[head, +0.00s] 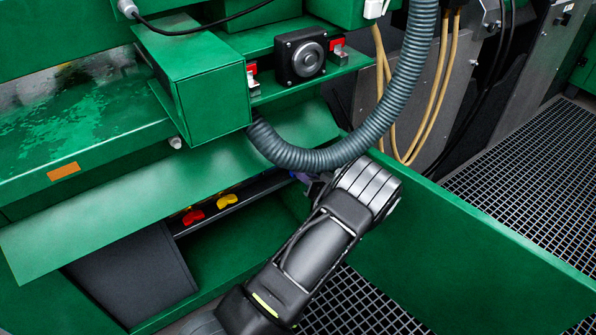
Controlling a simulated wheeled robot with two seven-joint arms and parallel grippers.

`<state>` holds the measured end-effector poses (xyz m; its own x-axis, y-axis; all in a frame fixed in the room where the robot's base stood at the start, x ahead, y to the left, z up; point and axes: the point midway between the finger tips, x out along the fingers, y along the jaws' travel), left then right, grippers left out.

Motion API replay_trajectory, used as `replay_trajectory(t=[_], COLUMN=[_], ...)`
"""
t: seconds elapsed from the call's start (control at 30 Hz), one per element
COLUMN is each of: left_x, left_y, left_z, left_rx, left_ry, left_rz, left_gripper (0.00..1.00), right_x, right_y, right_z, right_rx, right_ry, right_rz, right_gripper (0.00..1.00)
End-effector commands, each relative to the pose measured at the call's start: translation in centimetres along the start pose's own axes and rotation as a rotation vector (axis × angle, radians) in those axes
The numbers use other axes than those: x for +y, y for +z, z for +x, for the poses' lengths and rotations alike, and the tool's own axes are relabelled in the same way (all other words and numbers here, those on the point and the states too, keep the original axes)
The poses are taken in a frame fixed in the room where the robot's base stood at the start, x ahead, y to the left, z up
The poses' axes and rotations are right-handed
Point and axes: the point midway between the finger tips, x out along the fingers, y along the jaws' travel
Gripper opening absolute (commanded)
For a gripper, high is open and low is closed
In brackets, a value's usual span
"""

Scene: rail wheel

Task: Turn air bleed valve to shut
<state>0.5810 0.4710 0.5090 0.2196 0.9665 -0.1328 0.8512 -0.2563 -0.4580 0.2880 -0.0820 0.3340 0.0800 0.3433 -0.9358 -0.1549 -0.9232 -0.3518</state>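A row of small valve handles sits in a dark recess under the sloping green panel. A red handle (193,217) is at the left and a yellow handle (227,201) is right of it. A small blue-purple handle (301,177) shows further right. No readable label tells which one is the air bleed valve. My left arm comes in from the bottom, left of centre. Its gripper (312,185) is at the right end of the row, close beside the blue-purple handle. My wrist and the shadow mostly hide its fingers, so contact and opening cannot be told. My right gripper is out of view.
A thick grey corrugated hose (330,158) hangs just above my wrist. The sloping green panel (110,215) overhangs the handles. A green side wall (450,250) stands right of my arm. A black box with a round knob (307,59) is above. Floor grating (530,190) lies at right.

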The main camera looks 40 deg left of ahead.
Motion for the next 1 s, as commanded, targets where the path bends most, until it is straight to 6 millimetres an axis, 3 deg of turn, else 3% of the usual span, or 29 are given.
replay_trajectory(t=[0.23, 0.67, 1.0], left_x=[0.17, 0.22, 0.33], left_y=[0.11, 0.11, 0.17], left_z=[-0.02, -0.03, -0.02], left_rx=[-0.001, -0.001, 0.0], left_ry=[-0.042, -0.054, -0.107], left_rz=[0.278, 0.362, 0.71], left_gripper=[0.0, 0.0, 0.0], right_x=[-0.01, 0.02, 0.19], right_y=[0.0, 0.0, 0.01], right_z=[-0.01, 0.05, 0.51], right_rx=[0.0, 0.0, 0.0], right_ry=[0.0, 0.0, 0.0], right_rz=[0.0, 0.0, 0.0], right_gripper=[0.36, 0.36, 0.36])
